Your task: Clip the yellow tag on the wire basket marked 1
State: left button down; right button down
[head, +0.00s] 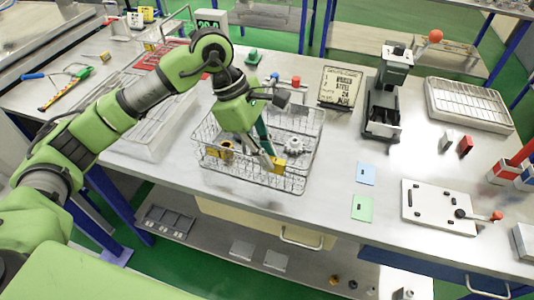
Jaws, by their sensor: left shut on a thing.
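The wire basket (208,168) stands on the bench in the middle of the head view, with a brass part and a pale gear inside. My left gripper (271,160) reaches down over the basket's front side and is shut. The yellow tag (280,164) is at its fingertips, by the basket's front wires, and looks held. I cannot tell whether the tag touches the wires. No number mark is readable on this basket. My right gripper is not in view.
Another wire basket (148,150) stands to the left. A blue card (365,173) and a green card (361,207) lie to the right. A black-and-grey press (382,110) and a white plate with a lever (432,205) stand farther right. The bench's front edge runs close below the basket.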

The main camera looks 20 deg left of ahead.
pick_arm(q)
jog(key=shift+f, duration=0.15)
jog(key=c, duration=2)
grip_release()
jog(key=o, duration=0.4)
jog(key=shift+r+p, duration=1.5)
jog(key=shift+r, duration=2.1)
